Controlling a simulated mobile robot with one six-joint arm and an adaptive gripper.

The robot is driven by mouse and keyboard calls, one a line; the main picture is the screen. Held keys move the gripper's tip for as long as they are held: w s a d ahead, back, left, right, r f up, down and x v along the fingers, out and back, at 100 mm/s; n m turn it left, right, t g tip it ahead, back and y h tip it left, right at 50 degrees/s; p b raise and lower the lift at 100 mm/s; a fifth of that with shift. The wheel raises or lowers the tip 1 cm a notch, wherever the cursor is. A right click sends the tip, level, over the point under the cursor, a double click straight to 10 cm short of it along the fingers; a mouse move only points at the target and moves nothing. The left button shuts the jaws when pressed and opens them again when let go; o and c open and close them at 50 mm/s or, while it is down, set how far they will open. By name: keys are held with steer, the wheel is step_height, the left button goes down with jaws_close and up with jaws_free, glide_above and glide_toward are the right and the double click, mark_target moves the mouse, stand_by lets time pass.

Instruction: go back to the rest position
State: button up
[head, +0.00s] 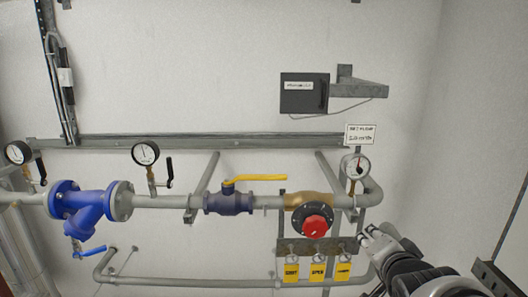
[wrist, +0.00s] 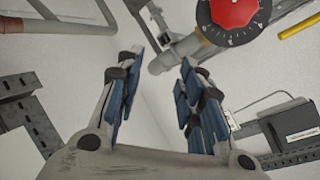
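My gripper (head: 372,237) is at the lower right in the head view, to the right of the red knob (head: 315,226) and beside the pipe's right-hand bend. In the wrist view my gripper (wrist: 160,75) shows two blue-padded fingers spread apart with nothing between them. The red knob (wrist: 233,10) with its black dial is at the top of the wrist view, beyond the fingertips and apart from them. My arm comes in from the lower right corner in the head view.
A pipe run crosses the wall with a blue strainer (head: 88,206), a yellow-handled valve (head: 229,201) and several gauges. Yellow tags (head: 317,270) hang below the knob. A dark box (head: 304,93) sits on a bracket above. A metal bracket (wrist: 25,110) is at left in the wrist view.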

steer(key=s+a+f+n+g+b, duration=0.2)
steer(key=s+a+f+n, duration=0.1)
steer(key=s, duration=0.5)
steer(key=s+a+f+n+g+y+b, duration=0.1)
steer(key=s+a+f+n+g+b, duration=0.2)
steer(key=s+f, duration=0.3)
steer(key=s+a+f+n+g+y+b, duration=0.1)
steer(key=s+a+f+n+g+b, duration=0.1)
steer(key=s, duration=0.8)
step_height(320, 180, down, 3)
steer(key=a+n+g, duration=0.1)
steer(key=a+n, duration=0.1)
steer(key=n, duration=0.1)
steer(key=shift+s+a+n+b, duration=0.15)
steer(key=shift+s+n+b, duration=0.1)
steer(key=shift+n+b, duration=0.1)
steer(key=shift+r, duration=0.1)
